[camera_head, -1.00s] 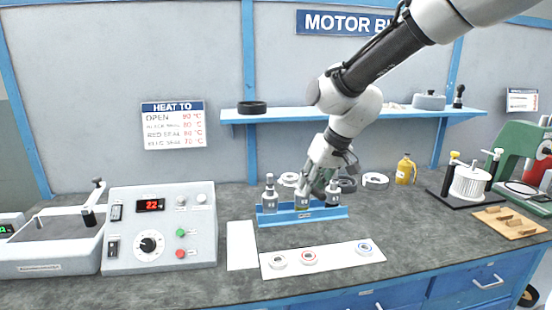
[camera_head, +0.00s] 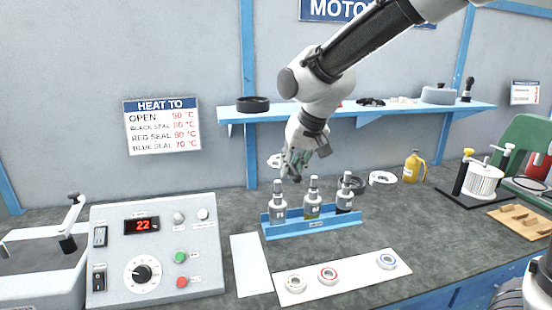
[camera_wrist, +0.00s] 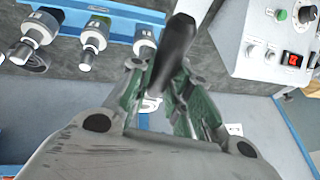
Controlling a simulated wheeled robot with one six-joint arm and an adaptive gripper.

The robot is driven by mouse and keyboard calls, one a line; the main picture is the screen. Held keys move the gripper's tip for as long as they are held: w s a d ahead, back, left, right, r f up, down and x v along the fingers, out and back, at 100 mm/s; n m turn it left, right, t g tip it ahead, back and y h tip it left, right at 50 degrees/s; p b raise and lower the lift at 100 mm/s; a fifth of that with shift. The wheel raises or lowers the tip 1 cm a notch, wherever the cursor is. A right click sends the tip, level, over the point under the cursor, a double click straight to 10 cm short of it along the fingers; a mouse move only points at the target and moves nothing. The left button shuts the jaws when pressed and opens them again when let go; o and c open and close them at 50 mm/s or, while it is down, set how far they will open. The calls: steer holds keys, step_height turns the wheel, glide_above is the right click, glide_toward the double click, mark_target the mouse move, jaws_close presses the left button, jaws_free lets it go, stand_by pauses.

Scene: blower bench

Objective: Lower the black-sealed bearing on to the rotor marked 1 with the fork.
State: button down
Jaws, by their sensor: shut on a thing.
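My gripper (camera_head: 298,168) is raised in front of the wall, above and behind the rotor stand. In the wrist view its green fingers (camera_wrist: 165,100) are shut on a dark handle (camera_wrist: 176,50), which I take for the fork's. A pale ring-like piece (camera_head: 274,160) shows just left of the gripper; I cannot tell whether it is the black-sealed bearing. Three upright rotors, left (camera_head: 279,213), middle (camera_head: 313,208) and right (camera_head: 345,203), stand in the blue stand (camera_head: 312,230). Their marks are too small to tell which is 1. The gripper is apart from them.
A white strip (camera_head: 350,283) holds plain, red-sealed and blue-sealed bearings. A white sheet (camera_head: 250,266) lies beside the heater box (camera_head: 155,260), which reads 22. A yellow bottle (camera_head: 413,168) and rings (camera_head: 383,178) are behind right. A shelf (camera_head: 400,112) runs above.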

steer(key=shift+w+a, duration=0.3)
steer(key=shift+w, duration=0.05)
steer(key=shift+s, duration=0.1)
steer(key=shift+f, duration=2.45)
steer(key=shift+s+d, duration=0.1)
steer(key=shift+s, duration=0.05)
steer(key=shift+f, duration=1.55)
stand_by(0.3)
steer(key=shift+f, duration=0.35)
